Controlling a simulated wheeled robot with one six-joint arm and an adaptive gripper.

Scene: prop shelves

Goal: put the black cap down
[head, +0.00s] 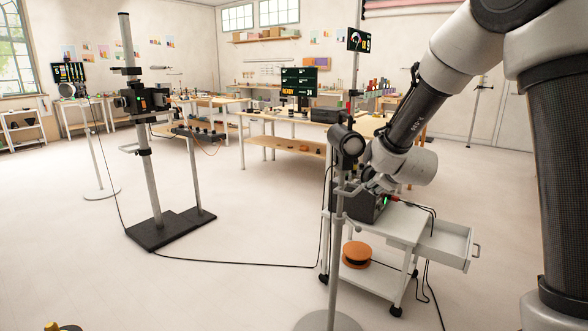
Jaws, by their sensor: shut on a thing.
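My arm reaches down from the top right to the small white cart. My gripper (374,184) is at its end, just above the black box with a green light (365,207) on the cart top. It is small in the view and partly hidden by the lamp stand in front. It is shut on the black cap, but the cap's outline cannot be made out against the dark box. I cannot tell whether the cap touches anything below.
The lamp stand (337,230) stands close in front of the white cart (402,222). The cart's drawer (447,245) is open, and an orange spool (357,254) lies on its lower shelf. Cables trail across the floor.

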